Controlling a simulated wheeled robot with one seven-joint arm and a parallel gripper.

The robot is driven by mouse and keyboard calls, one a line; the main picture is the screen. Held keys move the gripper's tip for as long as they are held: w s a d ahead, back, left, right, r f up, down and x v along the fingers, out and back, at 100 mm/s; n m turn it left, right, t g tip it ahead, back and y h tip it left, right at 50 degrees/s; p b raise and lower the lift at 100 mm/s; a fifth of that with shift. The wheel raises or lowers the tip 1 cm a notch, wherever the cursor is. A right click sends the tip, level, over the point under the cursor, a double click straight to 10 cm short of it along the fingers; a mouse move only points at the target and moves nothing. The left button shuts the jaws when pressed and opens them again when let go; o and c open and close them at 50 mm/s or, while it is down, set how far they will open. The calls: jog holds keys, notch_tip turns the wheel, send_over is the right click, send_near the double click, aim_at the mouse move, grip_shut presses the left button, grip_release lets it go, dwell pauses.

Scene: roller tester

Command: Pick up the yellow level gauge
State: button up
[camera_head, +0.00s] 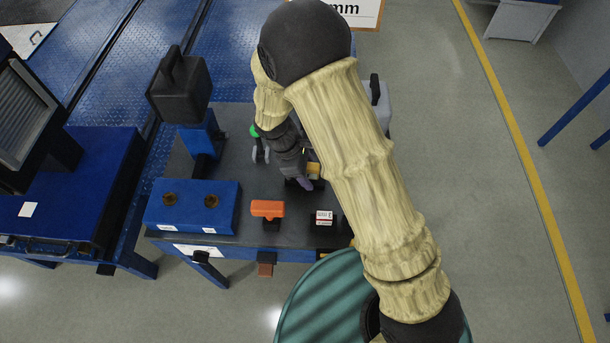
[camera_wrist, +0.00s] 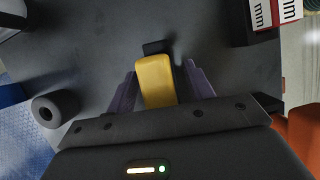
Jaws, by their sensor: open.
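The yellow level gauge (camera_wrist: 156,82) lies on the dark tabletop (camera_wrist: 100,50) in the wrist view, with a black part at its far end. My gripper (camera_wrist: 162,76) is open, with one purple finger on each side of the gauge. The gauge shows between the fingers; I cannot tell whether either finger touches it. Its near end is hidden behind the gripper body. In the head view the gauge (camera_head: 314,170) is a small yellow patch beside my gripper (camera_head: 302,182), partly covered by my arm.
In the head view an orange object (camera_head: 267,208) and a small white-and-red box (camera_head: 324,217) sit near the table's front edge. A blue block (camera_head: 193,205) with two round tops is at left, a black canister (camera_head: 180,88) behind. A dark hollow cylinder (camera_wrist: 55,108) shows in the wrist view.

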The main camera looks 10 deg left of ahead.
dwell(0.4)
grip_shut()
jog(key=shift+r, duration=0.1)
notch_tip(320, 180, up, 10)
jog(key=shift+f, duration=0.1)
dwell(0.5)
dwell(0.6)
